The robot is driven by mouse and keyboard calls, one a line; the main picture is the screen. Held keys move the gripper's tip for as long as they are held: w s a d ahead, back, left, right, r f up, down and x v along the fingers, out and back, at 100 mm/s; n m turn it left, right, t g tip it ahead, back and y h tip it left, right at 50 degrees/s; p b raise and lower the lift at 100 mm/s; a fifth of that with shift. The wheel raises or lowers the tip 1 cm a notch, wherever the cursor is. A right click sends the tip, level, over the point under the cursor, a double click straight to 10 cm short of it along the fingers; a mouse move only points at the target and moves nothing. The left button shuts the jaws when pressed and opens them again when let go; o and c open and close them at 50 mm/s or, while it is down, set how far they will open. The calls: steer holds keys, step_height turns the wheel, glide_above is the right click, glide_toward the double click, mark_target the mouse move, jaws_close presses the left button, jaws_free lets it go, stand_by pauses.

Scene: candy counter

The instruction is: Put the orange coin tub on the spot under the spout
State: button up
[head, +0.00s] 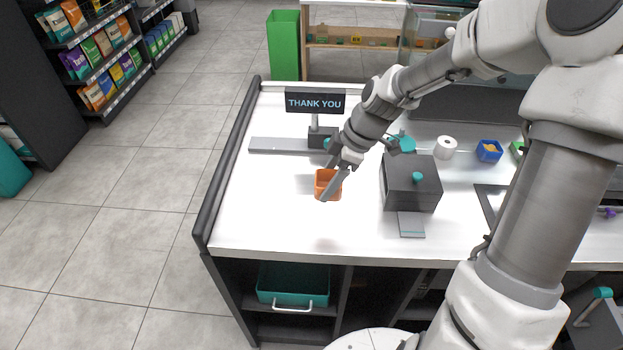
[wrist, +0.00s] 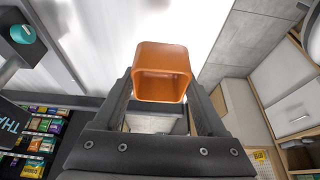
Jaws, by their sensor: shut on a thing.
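The orange coin tub (head: 321,180) is an open square cup, held between the fingers of my gripper (head: 330,188). It appears raised above the white counter, with a faint shadow nearer the front edge. In the wrist view the tub (wrist: 162,57) sits between the two dark finger ends of my gripper (wrist: 160,88), its open mouth facing the camera. A dark box (head: 411,185) with a teal knob stands right of the tub. A grey plate (head: 411,226) lies at its front foot. I cannot make out a spout for certain.
A "THANK YOU" sign (head: 315,103) stands behind the tub, near a grey strip (head: 275,145). A white roll (head: 445,147) and a blue bin (head: 489,150) stand at the back right. The counter (head: 270,220) is clear at front left.

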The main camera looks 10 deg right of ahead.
steer(key=shift+s+d+r, duration=0.9)
steer(key=shift+s+d, duration=0.15)
steer(key=shift+d, duration=0.05)
steer(key=f+m, duration=0.1)
steer(key=m, duration=0.1)
steer(key=w+f+m+t, duration=0.1)
steer(key=m, duration=0.1)
steer(key=shift+f+m+t+h, duration=0.3)
steer(key=shift+h, duration=0.1)
steer(key=m, duration=0.1)
steer(key=w+m+t, duration=0.1)
steer(key=m, duration=0.1)
steer(key=shift+w+d+f+h, duration=0.1)
steer(key=shift+d+f+h, duration=0.1)
steer(key=shift+f+h, duration=0.2)
steer(key=m, duration=0.1)
steer(key=w+m, duration=0.1)
steer(key=m+t+h, duration=0.1)
steer(key=m, duration=0.1)
steer(key=shift+w+d, duration=0.2)
steer(key=shift+w, duration=0.1)
steer(key=s+f+m, duration=0.1)
steer(key=f+m+h, duration=0.1)
steer(key=f, duration=0.1)
steer(key=s+f+m, duration=0.1)
steer(key=m, duration=0.1)
steer(key=shift+s+d+f+h, duration=0.25)
steer(key=shift+s+d+h, duration=0.05)
steer(key=shift+h, duration=0.1)
steer(key=shift+d, duration=0.15)
